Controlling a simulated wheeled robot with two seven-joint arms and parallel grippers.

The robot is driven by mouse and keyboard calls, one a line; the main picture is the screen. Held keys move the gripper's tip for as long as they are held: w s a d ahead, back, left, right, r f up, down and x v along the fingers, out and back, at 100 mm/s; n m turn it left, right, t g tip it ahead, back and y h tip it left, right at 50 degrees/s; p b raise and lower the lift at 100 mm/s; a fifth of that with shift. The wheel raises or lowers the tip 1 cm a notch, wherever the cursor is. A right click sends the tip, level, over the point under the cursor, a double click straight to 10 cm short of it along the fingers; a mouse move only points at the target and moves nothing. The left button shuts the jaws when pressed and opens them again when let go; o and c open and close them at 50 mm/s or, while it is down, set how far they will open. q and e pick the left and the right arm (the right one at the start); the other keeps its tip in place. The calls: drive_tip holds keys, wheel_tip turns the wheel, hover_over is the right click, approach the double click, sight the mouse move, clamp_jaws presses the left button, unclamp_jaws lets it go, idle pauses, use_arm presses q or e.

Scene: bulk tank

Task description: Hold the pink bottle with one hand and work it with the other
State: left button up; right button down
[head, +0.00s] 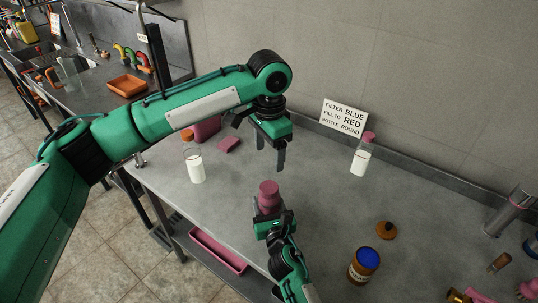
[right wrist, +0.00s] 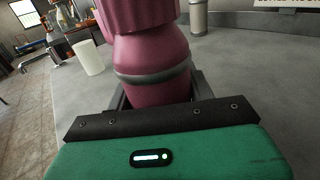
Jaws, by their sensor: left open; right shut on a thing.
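The pink bottle (head: 268,192) stands upright on the grey bench, near the middle of the head view. It fills the upper middle of the right wrist view (right wrist: 150,60), where a grey band runs around its body. My right gripper (head: 270,214) is shut on the bottle's lower part, and its fingers are partly hidden. My left gripper (head: 269,153) is open and empty. In the head view it hangs fingers down above and beyond the bottle, apart from it.
A white-filled bottle (head: 195,168) stands left, and a pink-capped bottle (head: 360,160) stands right near the sign (head: 344,117). A blue-lidded jar (head: 364,266) and an orange-brown round piece (head: 386,230) lie right. A pink pad (head: 229,144) lies behind. A pink tray (head: 217,251) sits below the bench edge.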

drive_tip(key=shift+c, duration=2.3)
unclamp_jaws()
drive_tip(key=shift+s, duration=0.1)
drive_tip(key=b+v, duration=0.1)
drive_tip(key=v, duration=1.2)
drive_tip(key=shift+s+b, duration=0.35)
drive_tip(key=shift+b, duration=0.05)
